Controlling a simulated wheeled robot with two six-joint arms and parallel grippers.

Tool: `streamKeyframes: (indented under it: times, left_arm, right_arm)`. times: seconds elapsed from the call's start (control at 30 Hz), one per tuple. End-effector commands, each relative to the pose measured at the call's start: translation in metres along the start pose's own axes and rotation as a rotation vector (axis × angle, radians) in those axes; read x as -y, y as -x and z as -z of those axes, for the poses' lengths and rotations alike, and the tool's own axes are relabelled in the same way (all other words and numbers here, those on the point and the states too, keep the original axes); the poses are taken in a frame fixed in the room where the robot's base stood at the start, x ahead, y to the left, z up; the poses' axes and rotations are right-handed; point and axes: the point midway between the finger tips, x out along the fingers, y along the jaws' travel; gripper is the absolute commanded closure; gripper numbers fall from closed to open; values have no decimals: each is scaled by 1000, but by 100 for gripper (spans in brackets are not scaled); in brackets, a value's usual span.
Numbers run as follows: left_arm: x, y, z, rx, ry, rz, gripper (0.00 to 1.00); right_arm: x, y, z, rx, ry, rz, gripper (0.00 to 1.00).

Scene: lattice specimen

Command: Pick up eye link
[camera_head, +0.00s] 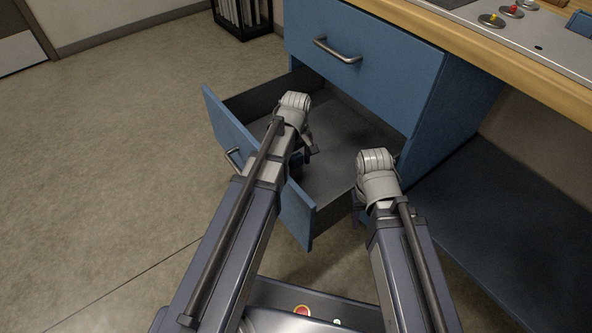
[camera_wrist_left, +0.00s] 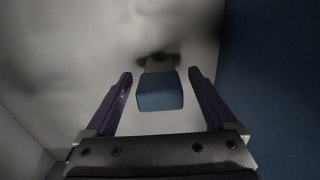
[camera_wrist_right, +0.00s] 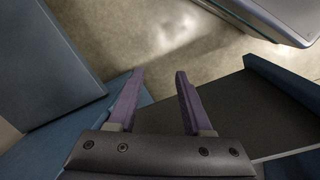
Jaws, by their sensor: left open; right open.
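In the left wrist view, a small piece with a blue squared end (camera_wrist_left: 160,92) and a greyish neck lies on the pale drawer floor. I take it for the eye link, though its far end is in shadow. My left gripper (camera_wrist_left: 165,82) is open, with its fingers on either side of the blue end; I cannot tell whether they touch it. In the head view my left arm reaches into the open drawer (camera_head: 335,182) and hides this piece. My right gripper (camera_wrist_right: 160,75) is open and empty, near the drawer's right side in the head view.
The drawer's blue front (camera_head: 228,135) and dark side walls enclose the left gripper. A closed blue drawer (camera_head: 375,65) is above it, under a wooden bench top (camera_head: 480,45) with small coloured parts on a grey panel. Open floor (camera_head: 110,150) lies to the left.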

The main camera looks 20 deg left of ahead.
Motion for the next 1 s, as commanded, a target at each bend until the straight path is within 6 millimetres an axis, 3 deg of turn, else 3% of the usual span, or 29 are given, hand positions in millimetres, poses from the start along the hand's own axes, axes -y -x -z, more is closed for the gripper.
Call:
streamKeyframes:
  times: [0.03,0.2,0.5,1.0]
  left_arm:
    - [0,-14,1,0,0,0,10]
    - [0,-32,1,0,0,0,10]
    - [0,-32,1,0,0,0,10]
    - [0,-32,1,0,0,0,65]
  right_arm:
    - [1,-14,1,0,-2,0,50]
    - [3,-31,2,0,-7,0,50]
    - [3,-31,2,0,-8,0,50]
    - [3,-31,2,0,-8,0,50]
